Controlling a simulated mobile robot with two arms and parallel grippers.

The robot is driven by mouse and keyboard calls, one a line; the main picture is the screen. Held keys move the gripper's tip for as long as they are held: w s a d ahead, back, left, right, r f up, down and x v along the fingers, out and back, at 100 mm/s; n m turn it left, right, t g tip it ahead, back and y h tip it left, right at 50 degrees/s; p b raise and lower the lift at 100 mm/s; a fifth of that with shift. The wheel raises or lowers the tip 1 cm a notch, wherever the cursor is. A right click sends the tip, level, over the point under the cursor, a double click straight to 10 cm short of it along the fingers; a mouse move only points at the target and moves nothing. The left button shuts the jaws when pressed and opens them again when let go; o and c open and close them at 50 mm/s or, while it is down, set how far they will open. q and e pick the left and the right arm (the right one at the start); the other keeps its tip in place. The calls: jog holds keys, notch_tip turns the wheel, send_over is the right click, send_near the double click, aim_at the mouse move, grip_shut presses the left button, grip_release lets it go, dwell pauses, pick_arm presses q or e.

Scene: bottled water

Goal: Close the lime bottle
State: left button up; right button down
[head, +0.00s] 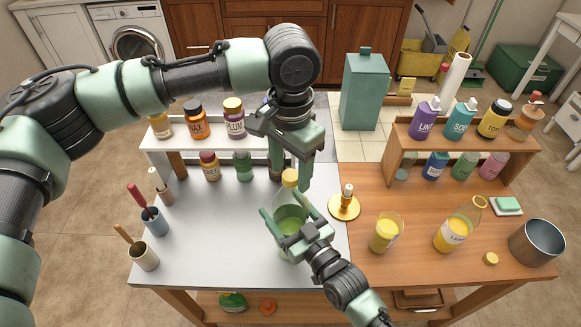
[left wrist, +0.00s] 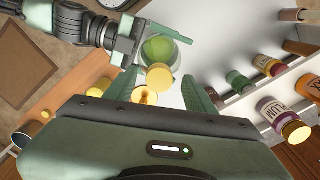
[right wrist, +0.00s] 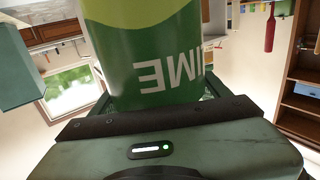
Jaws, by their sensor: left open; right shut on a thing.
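The lime bottle (head: 292,224) is clear with green liquid and stands upright over the grey table half. My right gripper (head: 291,217) is shut around its body from the front. The green "LIME" label (right wrist: 160,70) fills the right wrist view. A yellow cap (head: 290,176) is at the top of the bottle's neck; I cannot tell whether it is seated. My left gripper (head: 291,168) points down over the cap with fingers open, one on each side. The left wrist view shows the cap (left wrist: 159,77) between the fingers, with the bottle (left wrist: 166,50) beyond.
A candle on a gold dish (head: 344,207) stands just right of the bottle. A yellow glass (head: 386,233), lemon bottle (head: 456,231), loose yellow cap (head: 490,258) and metal pot (head: 536,243) are further right. Shelves with bottles stand behind.

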pick_arm(q)
notch_tip(320, 180, up, 12)
dwell(0.5)
pick_arm(e)
grip_release()
pick_arm(q)
jog(key=shift+f+b, duration=0.9)
pick_arm(e)
jog(key=v, duration=0.7)
jog(key=shift+s+d, duration=0.2)
jog(key=shift+s, duration=0.15)
jog(key=shift+f, duration=0.1)
